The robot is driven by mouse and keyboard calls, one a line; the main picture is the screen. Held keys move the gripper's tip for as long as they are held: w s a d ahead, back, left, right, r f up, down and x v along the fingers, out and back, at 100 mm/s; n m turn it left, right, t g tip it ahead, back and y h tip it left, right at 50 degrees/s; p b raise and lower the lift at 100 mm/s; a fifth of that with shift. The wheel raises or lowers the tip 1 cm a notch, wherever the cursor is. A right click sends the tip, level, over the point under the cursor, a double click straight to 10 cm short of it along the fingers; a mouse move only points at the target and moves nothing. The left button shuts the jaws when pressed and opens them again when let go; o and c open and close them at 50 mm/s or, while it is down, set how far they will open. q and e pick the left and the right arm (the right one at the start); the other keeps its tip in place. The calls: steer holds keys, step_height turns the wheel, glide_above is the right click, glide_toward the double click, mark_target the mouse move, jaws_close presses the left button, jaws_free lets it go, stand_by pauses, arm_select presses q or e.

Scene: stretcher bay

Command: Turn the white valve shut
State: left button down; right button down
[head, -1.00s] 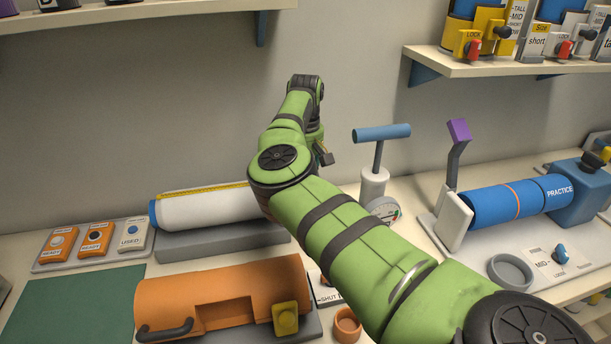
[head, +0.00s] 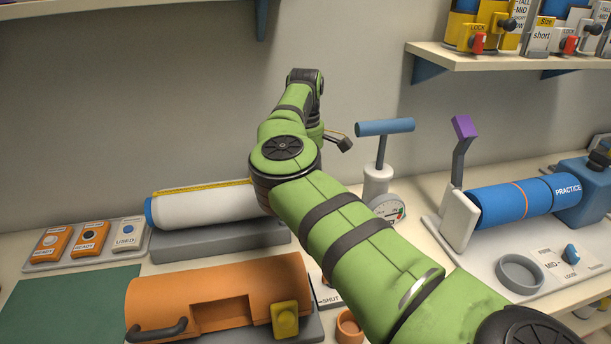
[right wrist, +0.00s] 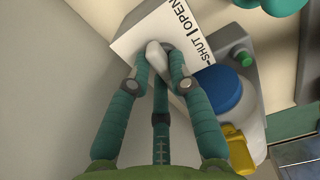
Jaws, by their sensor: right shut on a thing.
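The white valve (right wrist: 154,54) shows in the right wrist view as a small white lever on the face of a white box (right wrist: 140,32). The box's label (right wrist: 190,38) reads SHUT and OPEN. My right gripper (right wrist: 160,62) has its teal fingers closed around the lever, one on each side. Which mark the lever points to, I cannot tell. A label reading SHUT (head: 329,300) peeks out left of the arm. My left gripper is not in view.
A blue PRACTICE cylinder (head: 520,202) lies further right.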

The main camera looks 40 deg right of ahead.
steer(key=shift+n, duration=0.4)
steer(key=c, duration=1.1)
jaws_free()
step_height(320, 180, up, 12)
steer(key=shift+a+f, duration=0.1)
